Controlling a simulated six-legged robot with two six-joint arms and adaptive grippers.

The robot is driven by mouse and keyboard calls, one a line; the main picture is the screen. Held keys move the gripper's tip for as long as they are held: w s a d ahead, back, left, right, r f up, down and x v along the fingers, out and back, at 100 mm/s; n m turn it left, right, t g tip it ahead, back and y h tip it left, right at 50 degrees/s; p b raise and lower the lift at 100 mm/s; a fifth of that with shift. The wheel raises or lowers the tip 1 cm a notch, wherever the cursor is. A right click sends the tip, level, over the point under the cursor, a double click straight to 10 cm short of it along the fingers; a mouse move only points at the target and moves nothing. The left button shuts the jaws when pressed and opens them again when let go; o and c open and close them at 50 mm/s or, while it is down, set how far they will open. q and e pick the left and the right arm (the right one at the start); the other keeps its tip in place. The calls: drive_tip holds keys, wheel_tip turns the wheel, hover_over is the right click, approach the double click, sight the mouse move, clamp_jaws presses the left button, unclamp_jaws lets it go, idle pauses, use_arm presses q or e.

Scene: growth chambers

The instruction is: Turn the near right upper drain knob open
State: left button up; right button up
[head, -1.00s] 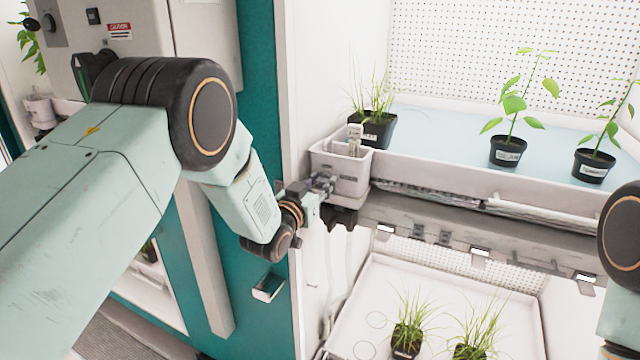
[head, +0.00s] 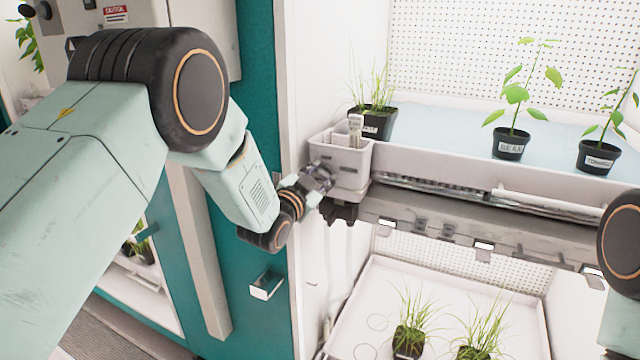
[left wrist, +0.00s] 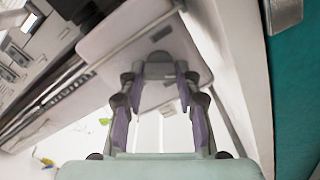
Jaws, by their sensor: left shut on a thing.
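The upper drain box (head: 342,160) is a pale grey box at the left end of the upper tray. My left gripper (head: 322,176) is at its front left face, its fingers shut on the drain knob. The knob is almost wholly hidden by the fingers, so its angle cannot be read. In the left wrist view, the left gripper's (left wrist: 160,78) two fingers with purple pads point at the box, and a small grey part shows between their tips. My right gripper is out of view.
The upper tray (head: 440,165) holds potted plants. Below is a lower tray (head: 385,285) with grassy pots. A dark fitting (head: 342,212) hangs under the box. The white chamber side wall (head: 308,270) and teal frame (head: 262,330) stand close to my left arm.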

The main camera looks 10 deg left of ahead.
use_arm(q)
drive_tip(key=m+b, duration=0.2)
drive_tip(key=m, duration=0.1)
drive_tip(key=m+b, duration=0.2)
drive_tip(key=m, duration=0.1)
drive_tip(key=shift+d+f+m, duration=0.1)
drive_tip(key=shift+f+m, duration=0.1)
drive_tip(key=shift+m, duration=0.1)
drive_tip(key=m+b, duration=0.3)
drive_tip(key=m, duration=0.2)
drive_tip(key=shift+b, duration=0.4)
drive_tip(key=o, duration=1.2)
drive_tip(key=shift+c, duration=0.2)
drive_tip(key=shift+s, duration=0.1)
drive_tip(key=v, duration=1.2)
